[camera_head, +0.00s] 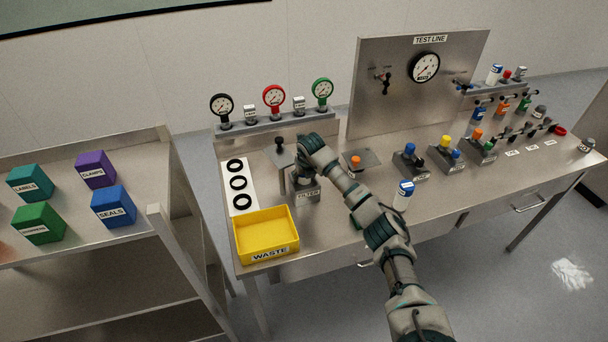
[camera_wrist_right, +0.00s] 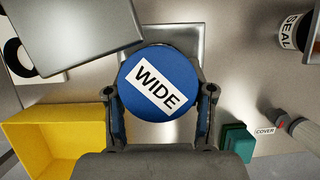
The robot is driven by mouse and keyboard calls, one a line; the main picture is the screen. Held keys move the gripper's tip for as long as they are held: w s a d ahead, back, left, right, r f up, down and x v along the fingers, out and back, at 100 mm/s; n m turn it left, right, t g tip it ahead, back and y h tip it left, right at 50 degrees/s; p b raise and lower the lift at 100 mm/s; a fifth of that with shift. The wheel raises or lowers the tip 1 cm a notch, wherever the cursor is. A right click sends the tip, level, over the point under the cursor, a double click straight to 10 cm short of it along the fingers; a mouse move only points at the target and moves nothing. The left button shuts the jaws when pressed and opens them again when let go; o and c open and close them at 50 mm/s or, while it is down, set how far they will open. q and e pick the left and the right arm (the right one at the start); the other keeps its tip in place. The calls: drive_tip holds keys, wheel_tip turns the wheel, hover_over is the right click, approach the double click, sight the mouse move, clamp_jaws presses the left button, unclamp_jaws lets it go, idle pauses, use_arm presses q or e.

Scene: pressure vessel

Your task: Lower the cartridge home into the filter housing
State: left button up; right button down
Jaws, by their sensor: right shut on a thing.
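The cartridge shows in the right wrist view as a round blue top with a white "WIDE" label (camera_wrist_right: 158,85). My right gripper (camera_wrist_right: 160,108) has a finger on each side of it and is shut on it. In the head view the right gripper (camera_head: 303,180) is over the filter housing (camera_head: 308,196), a grey block labelled "FILTER". The gripper hides most of the cartridge and the housing's opening there. A grey square plate (camera_wrist_right: 187,38) shows below the cartridge in the wrist view. I cannot tell how deep the cartridge sits. My left gripper is not in view.
A yellow waste bin (camera_head: 266,251) stands in front of the housing, near the table edge. A white strip with black rings (camera_head: 239,183) lies to the left. A blue-capped bottle (camera_head: 403,197) stands right of my forearm. Gauges (camera_head: 273,98) line the back.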

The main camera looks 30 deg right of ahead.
drive_tip(key=shift+d, duration=0.25)
drive_tip(key=shift+c, duration=2)
unclamp_jaws()
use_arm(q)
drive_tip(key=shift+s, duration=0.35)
use_arm(e)
drive_tip(key=shift+a, duration=0.15)
drive_tip(key=shift+r, duration=0.1)
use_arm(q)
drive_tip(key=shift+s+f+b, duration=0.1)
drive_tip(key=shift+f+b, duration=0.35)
use_arm(e)
drive_tip(key=v, duration=1.2)
drive_tip(key=shift+s, duration=0.1)
